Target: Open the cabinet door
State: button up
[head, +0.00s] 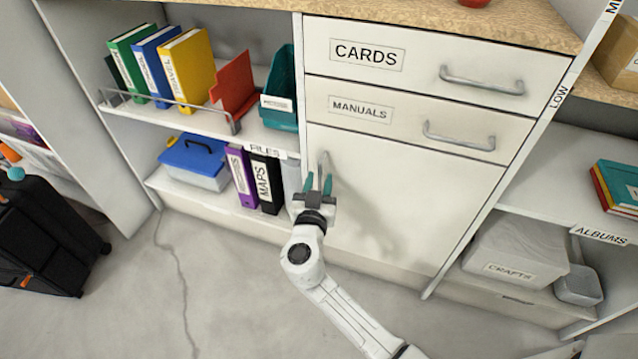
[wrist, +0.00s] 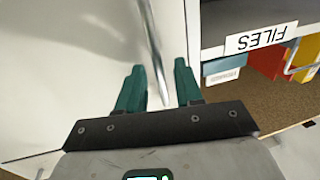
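The cabinet door (head: 405,205) is a plain white panel below two drawers, and it looks shut. Its upright metal handle (head: 322,162) is near the door's left edge. My gripper (head: 318,183) is at the handle, with its teal fingers apart. In the wrist view the handle (wrist: 150,45) runs down between the two open fingertips (wrist: 160,72), with a gap on the right side. I cannot tell whether the left finger touches it. The handle's lower part is hidden by my gripper in the head view.
Drawers labelled CARDS (head: 420,62) and MANUALS (head: 400,112) sit above the door. Open shelves with binders (head: 264,180) and a blue-lidded box (head: 194,160) are at left. A crafts box (head: 510,255) is at right. The floor (head: 230,300) in front is clear.

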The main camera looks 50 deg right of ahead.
grip_shut()
dwell(0.3)
dwell(1.1)
